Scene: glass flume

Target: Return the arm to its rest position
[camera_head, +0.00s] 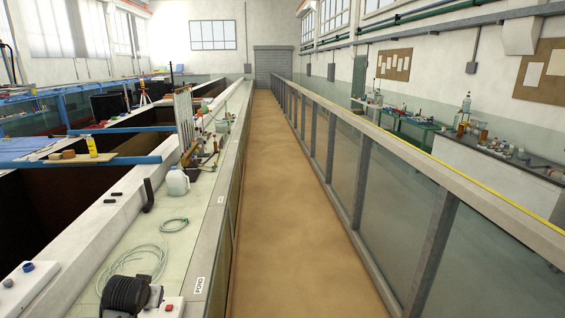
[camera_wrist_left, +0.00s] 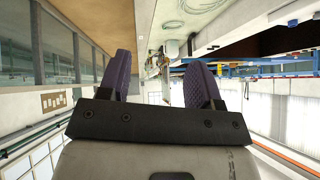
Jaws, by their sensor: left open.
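My left gripper (camera_wrist_left: 160,72) shows in the left wrist view. Its two purple ribbed fingers stand apart, with nothing between them. Past the fingers, the view is tilted and shows the flume's sandy floor, its glass side and the pale worktop beside it. The gripper touches nothing that I can see. Neither arm shows in the head view, and my right gripper is in neither view.
The flume's sandy channel (camera_head: 265,190) runs clear to a grey shutter (camera_head: 273,66). The left ledge holds a cable reel (camera_head: 127,296), a coiled hose (camera_head: 140,262) and a white jug (camera_head: 177,182). A bench (camera_head: 490,165) with bottles stands right, beyond the glass wall.

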